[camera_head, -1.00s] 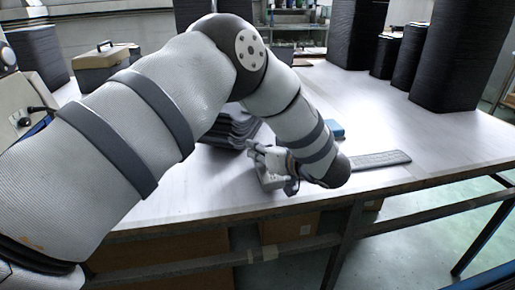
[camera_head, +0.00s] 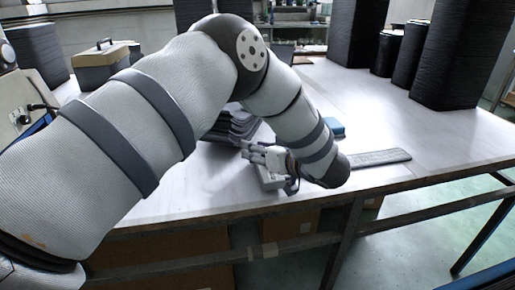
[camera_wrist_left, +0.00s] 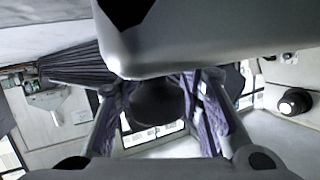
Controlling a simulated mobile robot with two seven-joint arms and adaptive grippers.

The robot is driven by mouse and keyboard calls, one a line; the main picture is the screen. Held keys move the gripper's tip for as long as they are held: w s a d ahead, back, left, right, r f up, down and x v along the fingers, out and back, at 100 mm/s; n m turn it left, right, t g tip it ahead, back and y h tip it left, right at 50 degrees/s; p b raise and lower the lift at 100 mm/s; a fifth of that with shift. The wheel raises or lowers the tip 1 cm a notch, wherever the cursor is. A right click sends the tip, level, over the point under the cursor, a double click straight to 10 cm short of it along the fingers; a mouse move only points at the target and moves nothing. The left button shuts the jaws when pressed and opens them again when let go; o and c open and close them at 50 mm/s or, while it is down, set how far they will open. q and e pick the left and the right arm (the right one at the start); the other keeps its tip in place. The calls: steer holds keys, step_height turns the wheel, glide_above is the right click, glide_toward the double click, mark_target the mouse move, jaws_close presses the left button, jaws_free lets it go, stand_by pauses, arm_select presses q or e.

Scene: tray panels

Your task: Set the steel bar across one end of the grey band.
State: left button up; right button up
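A flat, long grey strip, which looks like the grey band (camera_head: 385,158), lies on the table near its front edge, its left end hidden behind my left wrist. A pale grey block, possibly the steel bar (camera_head: 269,182), is low at my left gripper (camera_head: 254,152), near the front table edge. In the left wrist view a large smooth pale piece (camera_wrist_left: 190,55) fills the top middle, close to the fingertips. My left gripper (camera_wrist_left: 165,90) has its two fingers wide apart there. I cannot tell whether they touch the block. My right gripper is out of view.
A stack of dark trays (camera_head: 232,125) stands behind my left forearm. A small blue thing (camera_head: 335,128) lies beyond my wrist. Tall black stacks (camera_head: 465,55) stand at the back right, and a toolbox (camera_head: 102,65) at the back left.

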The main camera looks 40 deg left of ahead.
arm_select(q)
steer(key=v, duration=1.2)
